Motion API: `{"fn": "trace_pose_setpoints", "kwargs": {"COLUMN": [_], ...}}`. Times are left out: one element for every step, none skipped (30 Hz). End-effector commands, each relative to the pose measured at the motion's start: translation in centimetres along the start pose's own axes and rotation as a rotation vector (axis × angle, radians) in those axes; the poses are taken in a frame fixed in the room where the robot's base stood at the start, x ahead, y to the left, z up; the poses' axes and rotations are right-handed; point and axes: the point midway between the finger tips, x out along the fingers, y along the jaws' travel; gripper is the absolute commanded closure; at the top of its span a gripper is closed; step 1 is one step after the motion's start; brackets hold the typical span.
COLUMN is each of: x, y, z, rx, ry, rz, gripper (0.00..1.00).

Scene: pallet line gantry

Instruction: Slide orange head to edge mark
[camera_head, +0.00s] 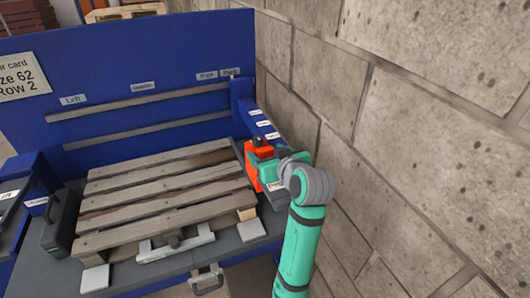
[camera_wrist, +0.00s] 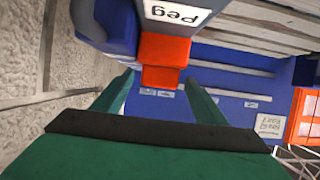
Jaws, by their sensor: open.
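The orange head (camera_head: 256,165) sits on the narrow side rail at the pallet's right end, close to the stone wall. My gripper (camera_head: 268,172) is at the head's right side. In the wrist view my green fingers (camera_wrist: 160,80) are spread apart, with the lower part of the orange block in line with the gap between them. I cannot tell whether they touch it. No edge mark can be made out clearly.
A slatted wooden pallet (camera_head: 165,188) lies on the blue bench left of the rail. A blue back panel (camera_head: 130,70) carries slots and small labels. The stone wall (camera_head: 400,130) is close on the right. A black case (camera_head: 62,222) stands at the left.

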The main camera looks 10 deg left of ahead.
Motion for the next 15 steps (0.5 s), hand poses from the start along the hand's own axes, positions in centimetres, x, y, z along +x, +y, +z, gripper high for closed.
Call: {"fn": "trace_pose_setpoints", "kwargs": {"x": [-0.9,-1.5,-2.3,-2.9,-3.5,-4.2,-4.8,-5.3,-6.0,-6.5,-6.9,-7.4,-7.8,-8.1,-8.4], "y": [0.1,0.0,0.0,0.1,0.1,0.0,0.0,0.0,0.1,0.0,0.0,0.0,0.0,-0.1,-0.1], "z": [0.0,0.0,-0.1,0.0,0.0,0.0,0.0,0.0,0.0,0.0,0.1,0.0,0.0,0.0,0.1], "rx": [0.0,0.0,0.0,0.0,0.0,-0.001,-0.001,0.0,0.0,0.0,0.0,0.0,-0.001,-0.001,-0.001], "ry": [0.002,0.002,0.003,0.002,0.003,0.001,0.002,0.002,0.001,0.002,0.001,0.001,0.001,0.001,0.0], "rz": [0.003,0.002,0.002,0.003,0.003,0.003,0.002,0.002,0.003,0.003,0.002,0.001,0.001,0.001,0.001], "gripper": [0.34,0.34,0.34,0.34,0.34,0.34,0.34,0.34,0.34,0.34,0.34,0.34,0.34,0.34,0.34]}}
